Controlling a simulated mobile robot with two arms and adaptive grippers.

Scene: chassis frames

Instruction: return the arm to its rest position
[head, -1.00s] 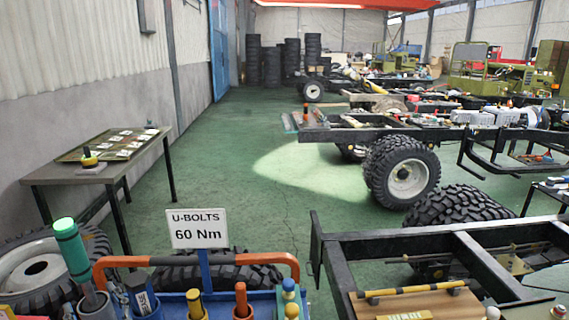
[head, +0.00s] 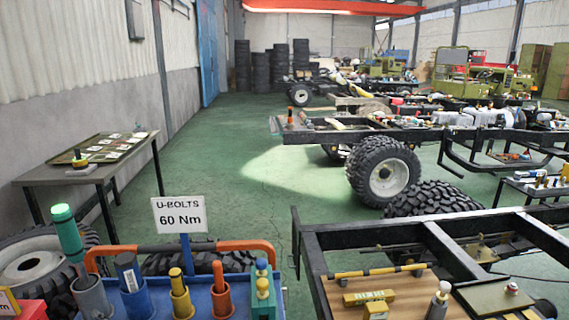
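Neither of my arms nor grippers shows in the head view. Nearest me is a blue tool cart (head: 205,300) with an orange and black handle (head: 180,248). It carries a sign (head: 180,214) reading U-BOLTS 60 Nm. Several tools stand upright in its holders, among them a green-topped one (head: 66,230), a yellow-handled one (head: 177,282) and an orange-handled one (head: 218,277). To the right is a black chassis frame (head: 455,250) with a wooden board (head: 335,298) on it, bearing yellow blocks and a yellow bar.
A grey table (head: 50,178) with a tray stands by the left wall. Tyres lie behind the cart, and a big wheel (head: 383,172) sits under a second chassis. The green floor (head: 225,150) between table and chassis is clear. Tyre stacks stand at the back.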

